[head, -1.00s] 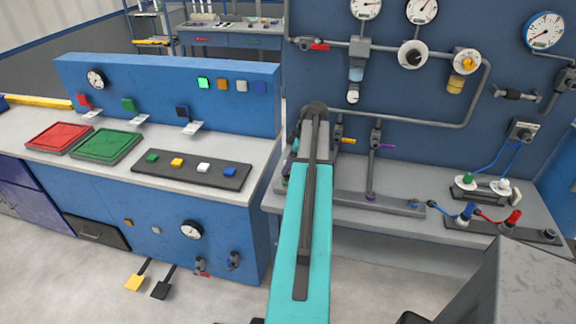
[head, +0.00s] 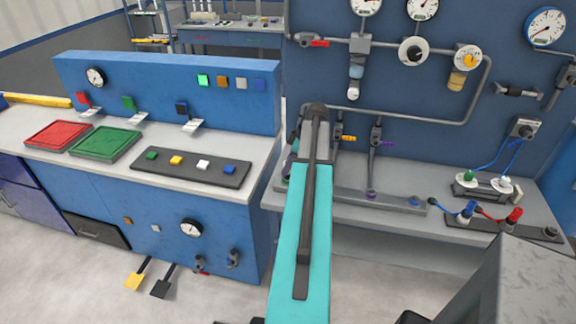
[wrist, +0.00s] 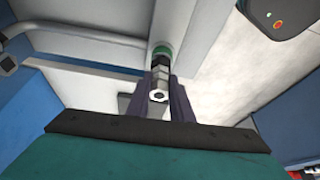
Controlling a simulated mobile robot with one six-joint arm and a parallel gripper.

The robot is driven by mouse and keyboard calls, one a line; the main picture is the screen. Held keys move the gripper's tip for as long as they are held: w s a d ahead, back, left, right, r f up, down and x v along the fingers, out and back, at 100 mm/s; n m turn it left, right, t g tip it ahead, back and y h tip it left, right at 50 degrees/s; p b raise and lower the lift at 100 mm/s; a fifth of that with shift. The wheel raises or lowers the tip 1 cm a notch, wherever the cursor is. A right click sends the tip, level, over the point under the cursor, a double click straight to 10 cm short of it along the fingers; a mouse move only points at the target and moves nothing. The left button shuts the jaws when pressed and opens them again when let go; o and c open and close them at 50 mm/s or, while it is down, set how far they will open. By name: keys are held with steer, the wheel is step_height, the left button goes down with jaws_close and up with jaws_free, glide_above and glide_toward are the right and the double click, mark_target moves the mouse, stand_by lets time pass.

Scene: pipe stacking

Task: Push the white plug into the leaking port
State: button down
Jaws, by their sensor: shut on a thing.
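In the wrist view my gripper (wrist: 161,108) has its two dark purple-grey fingers closed on a small piece with a pale hexagonal end (wrist: 160,97), which looks like the white plug. A dark grey fitting with a green ring (wrist: 162,50) lies in line just beyond it. I cannot tell whether the plug touches this fitting or sits in it. No leak is visible, so I cannot pick out the leaking port. In the head view my teal arm hides most of the gripper and the plug.
The right bench carries a grey pipe rail (head: 400,203), valves with yellow (head: 348,138) and purple (head: 387,144) handles, and a board with blue and red connectors (head: 515,215). A pipe and gauge panel (head: 430,100) stands behind. The left bench (head: 30,120) holds red and green trays.

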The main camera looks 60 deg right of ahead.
steer(key=shift+f, duration=0.2)
steer(key=c, duration=1.5)
jaws_free()
steer(key=shift+r, duration=0.15)
steer(key=shift+b+v, duration=1.8)
steer(key=shift+v, duration=5)
steer(key=shift+w+a, duration=0.1)
